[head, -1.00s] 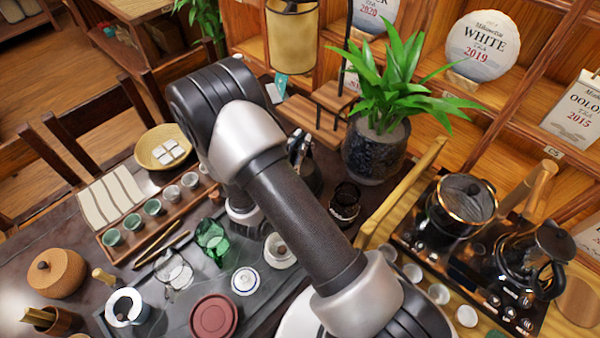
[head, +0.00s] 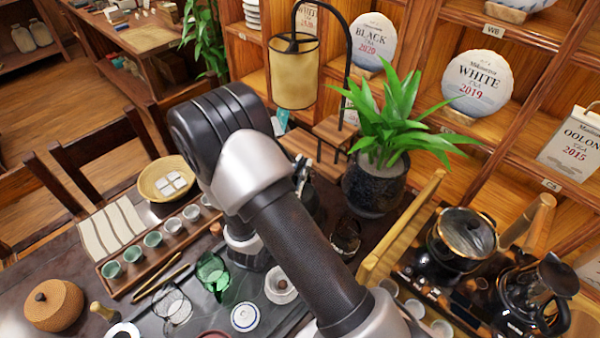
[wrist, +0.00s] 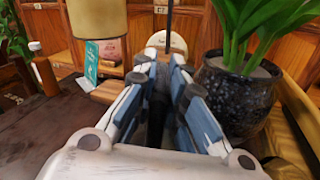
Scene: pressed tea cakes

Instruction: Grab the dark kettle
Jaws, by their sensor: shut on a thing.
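My gripper (head: 300,174) is mostly hidden behind my own arm in the head view. In the wrist view, its two blue-grey fingers (wrist: 165,95) point ahead and are closed around a dark thing, seen only as a narrow dark strip between them. This appears to be the dark kettle (head: 313,205), whose dark rounded side shows just right of my arm in the head view, left of the plant pot. Most of the kettle is hidden by my arm and fingers, so I cannot tell whether it stands on the table or is lifted.
A leafy plant in a dark speckled pot (head: 374,190) stands close to the right of my gripper. A lamp (head: 294,75) and small wooden stand (head: 335,132) are behind. Cups crowd the left tray.

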